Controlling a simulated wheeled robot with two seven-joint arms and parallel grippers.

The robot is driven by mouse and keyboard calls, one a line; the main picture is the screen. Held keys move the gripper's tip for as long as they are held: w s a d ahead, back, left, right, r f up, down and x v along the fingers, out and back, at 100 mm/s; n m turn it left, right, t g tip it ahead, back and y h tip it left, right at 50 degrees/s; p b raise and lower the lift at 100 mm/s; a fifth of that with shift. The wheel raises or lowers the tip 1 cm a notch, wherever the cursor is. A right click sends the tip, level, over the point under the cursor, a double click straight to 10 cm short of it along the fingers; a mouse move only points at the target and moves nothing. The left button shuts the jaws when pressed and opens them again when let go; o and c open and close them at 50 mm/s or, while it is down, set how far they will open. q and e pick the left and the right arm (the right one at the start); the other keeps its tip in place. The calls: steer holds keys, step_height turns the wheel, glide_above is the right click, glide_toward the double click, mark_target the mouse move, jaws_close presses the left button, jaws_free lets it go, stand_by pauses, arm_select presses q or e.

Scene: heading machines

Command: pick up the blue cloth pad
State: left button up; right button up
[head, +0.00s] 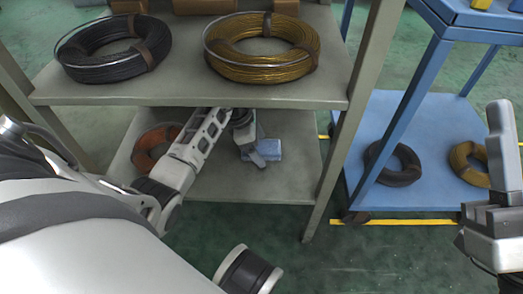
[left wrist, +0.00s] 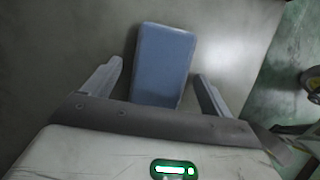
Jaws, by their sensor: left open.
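The blue cloth pad (head: 268,149) lies on the lower shelf (head: 290,180) of the grey rack, partly hidden behind my left gripper in the head view. My left gripper (head: 257,156) reaches in under the upper shelf and is close to the pad. In the left wrist view the pad (left wrist: 163,62) is a flat blue rectangle, its near end between the two spread fingers of the left gripper (left wrist: 158,69). Clear gaps show on both sides, so the gripper is open and empty. My right gripper (head: 503,150) is at the right edge, away from the pad.
The upper shelf (head: 190,94) holds a dark wire coil (head: 113,50) and a brass-coloured coil (head: 262,48) above my left arm. A reddish coil (head: 153,148) lies left on the lower shelf. A blue cart (head: 420,185) with coils stands to the right of a rack post (head: 345,130).

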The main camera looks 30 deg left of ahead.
mark_target(265, 146)
arm_select(q)
steer(key=c, duration=1.1)
steer(key=shift+r, duration=0.15)
